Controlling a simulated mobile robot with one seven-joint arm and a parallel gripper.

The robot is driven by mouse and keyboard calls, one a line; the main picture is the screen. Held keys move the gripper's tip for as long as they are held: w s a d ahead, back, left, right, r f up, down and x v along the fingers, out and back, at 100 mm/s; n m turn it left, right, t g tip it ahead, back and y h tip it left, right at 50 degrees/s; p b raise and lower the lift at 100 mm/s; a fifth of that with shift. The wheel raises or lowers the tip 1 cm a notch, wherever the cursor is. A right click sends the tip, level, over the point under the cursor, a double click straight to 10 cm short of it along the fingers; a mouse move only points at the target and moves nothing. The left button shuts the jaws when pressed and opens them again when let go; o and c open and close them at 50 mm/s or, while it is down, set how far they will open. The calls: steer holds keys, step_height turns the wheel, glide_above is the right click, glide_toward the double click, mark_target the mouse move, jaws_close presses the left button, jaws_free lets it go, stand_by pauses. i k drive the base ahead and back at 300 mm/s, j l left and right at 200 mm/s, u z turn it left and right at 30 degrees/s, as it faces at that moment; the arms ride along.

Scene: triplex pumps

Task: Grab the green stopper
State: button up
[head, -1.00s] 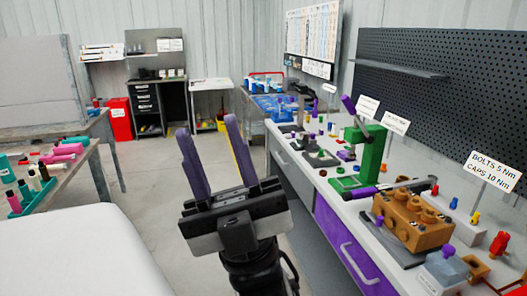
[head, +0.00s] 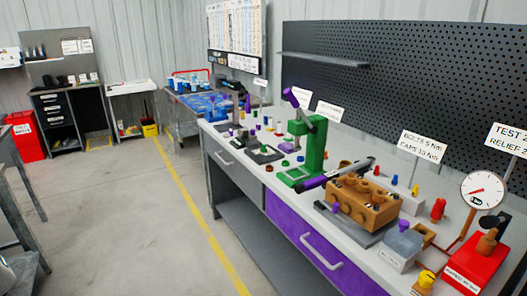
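My gripper is not in view.
An orange-brown pump block (head: 366,203) sits on a dark plate, with a grey block with a purple knob (head: 403,240) in front. A red box (head: 482,262) and a pressure gauge (head: 482,190) stand at right. The floor (head: 130,220) left of the bench is clear.

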mark_target(264, 150)
steer(key=i+j+z, duration=0.25)
steer(key=i+j, duration=0.3)
steer(key=i, duration=0.25)
steer(key=i+j+z, duration=0.25)
steer(key=i+j, duration=0.5)
steer(key=i+j+z, duration=0.25)
steer(key=i+j, duration=0.4)
steer(key=j, duration=0.2)
